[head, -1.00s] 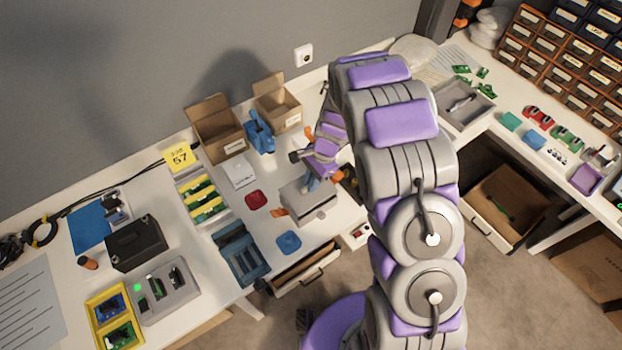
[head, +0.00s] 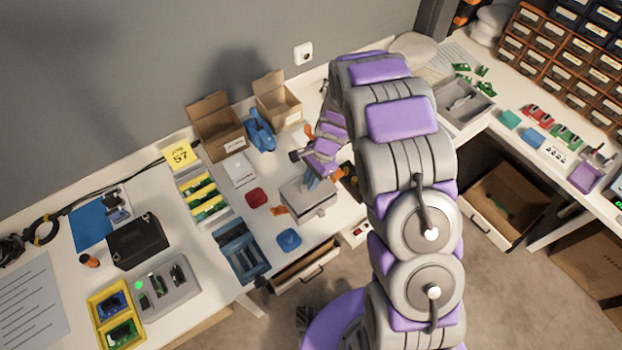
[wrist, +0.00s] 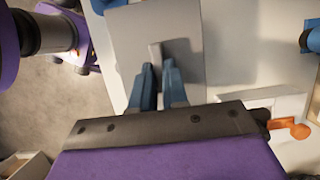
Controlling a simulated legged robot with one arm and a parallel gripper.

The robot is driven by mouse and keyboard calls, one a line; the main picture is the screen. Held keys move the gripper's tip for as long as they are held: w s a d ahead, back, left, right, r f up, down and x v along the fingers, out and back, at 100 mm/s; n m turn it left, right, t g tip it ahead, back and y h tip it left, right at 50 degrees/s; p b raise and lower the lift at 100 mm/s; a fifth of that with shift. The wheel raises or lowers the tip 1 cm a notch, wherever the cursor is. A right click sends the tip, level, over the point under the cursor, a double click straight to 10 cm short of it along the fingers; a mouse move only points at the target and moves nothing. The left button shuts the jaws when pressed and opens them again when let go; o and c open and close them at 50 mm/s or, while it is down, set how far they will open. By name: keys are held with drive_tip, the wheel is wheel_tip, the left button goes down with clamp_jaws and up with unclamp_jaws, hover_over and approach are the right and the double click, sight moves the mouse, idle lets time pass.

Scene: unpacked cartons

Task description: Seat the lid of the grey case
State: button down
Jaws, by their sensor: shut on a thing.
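The grey case (head: 318,210) sits on the white bench in the middle of the head view. Its flat grey lid (head: 294,192) is on top of it, below my gripper (head: 312,183). In the wrist view the lid (wrist: 130,38) is a grey plate with a small upright handle (wrist: 156,54). The blue fingers of my gripper (wrist: 158,72) are shut on that handle. The rim between lid and case is too small to judge, so I cannot tell whether the lid lies flush.
A red dish (head: 256,198) and a blue one (head: 289,239) are close by. A blue tray (head: 240,250) is further left. Open cartons (head: 216,128) stand behind. An open drawer (head: 305,268) juts out in front.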

drive_tip(key=shift+f, duration=0.6)
drive_tip(key=shift+f, duration=0.45)
drive_tip(key=c, duration=1.1)
unclamp_jaws()
drive_tip(key=shift+o, duration=0.2)
drive_tip(key=p+v, duration=0.3)
drive_tip(key=v, duration=1.4)
drive_tip(key=shift+w+r, duration=0.1)
